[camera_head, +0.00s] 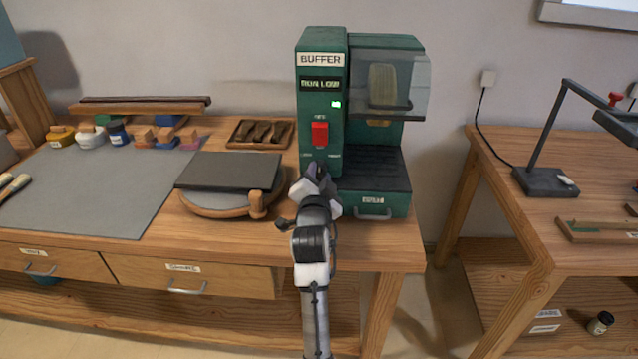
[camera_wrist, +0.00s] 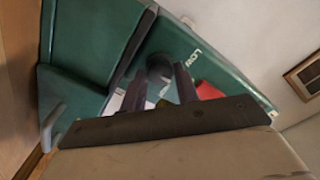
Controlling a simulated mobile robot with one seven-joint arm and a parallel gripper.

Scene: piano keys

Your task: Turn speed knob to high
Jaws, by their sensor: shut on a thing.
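The green buffer machine (camera_head: 322,100) stands on the workbench in the head view. Its small display (camera_head: 321,84) seems to read "RUN LOW", and a green light (camera_head: 336,104) glows below it. My gripper (camera_head: 318,172) is at the lower front panel, under the red switch (camera_head: 320,133), and hides the speed knob there. In the wrist view my gripper (camera_wrist: 162,85) has its fingers shut around the dark round knob (camera_wrist: 160,64). A "LOW" label (camera_wrist: 195,56) shows on the panel beside it. The knob's pointer cannot be made out.
A dark flat plate (camera_head: 230,170) on a round wooden stand lies left of my arm. The buffer's drawer (camera_head: 385,204) with a handle is right of my gripper. A wooden tray (camera_head: 260,133) and a grey mat (camera_head: 90,185) are farther left. A second table (camera_head: 520,210) stands right.

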